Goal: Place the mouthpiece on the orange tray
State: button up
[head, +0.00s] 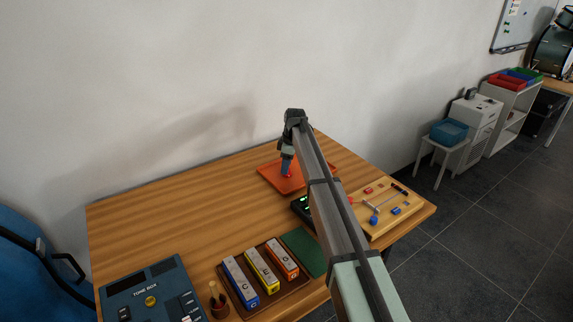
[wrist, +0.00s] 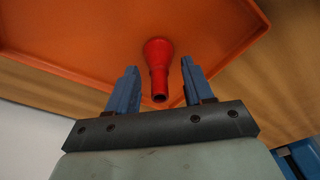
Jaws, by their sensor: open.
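The orange tray (head: 267,174) lies flat at the back of the wooden table, and it fills much of the upper wrist view (wrist: 90,30). A red mouthpiece (wrist: 158,68) shows in the wrist view against the tray, between and just beyond the open fingers. Its wide end points away from my gripper. In the head view the mouthpiece (head: 288,174) is a small red spot at the tray, below the fingertips. My gripper (wrist: 156,88) is open, with a gap visible on both sides of the mouthpiece. Whether the mouthpiece touches the tray cannot be told.
A blue tone box (head: 150,300) and a brown tray with coloured bars (head: 262,275) stand at the front. A green mat (head: 302,250) lies beside them. A wooden board with small parts (head: 385,218) is at the right. The table's left middle is clear.

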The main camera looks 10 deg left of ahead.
aim_at(291, 173)
notch_tip(291, 173, up, 12)
jog(key=d, duration=0.1)
jog(key=shift+d, duration=0.4)
jog(key=shift+r, duration=0.1)
